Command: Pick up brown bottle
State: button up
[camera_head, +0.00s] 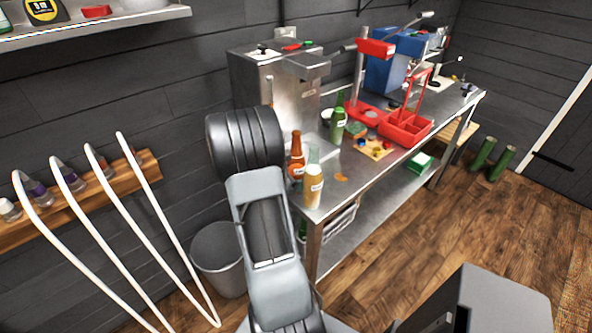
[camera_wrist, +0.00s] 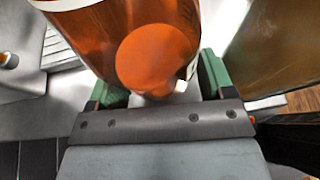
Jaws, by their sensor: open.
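The brown bottle (camera_head: 296,158), orange-brown with a pale label, stands upright on the left end of the steel table. In the wrist view the brown bottle (camera_wrist: 105,40) is large and close, with its round orange end facing the camera. My gripper (camera_wrist: 163,82) is open, with one green finger on each side of the bottle; I cannot tell whether they touch it. In the head view my arm hides the gripper. An amber bottle (camera_head: 313,188) and a clear greenish bottle (camera_head: 313,156) stand close to the right of the brown bottle.
The steel table (camera_head: 362,187) also holds a green bottle (camera_head: 338,127), a wooden block with small pieces (camera_head: 374,149) and a red caddy (camera_head: 405,127). A steel machine (camera_head: 290,95) stands behind the bottles. A grey bin (camera_head: 217,262) is on the floor.

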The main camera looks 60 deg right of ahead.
jog(key=c, duration=0.9)
jog(key=shift+c, duration=0.2)
jog(key=shift+r, duration=0.15)
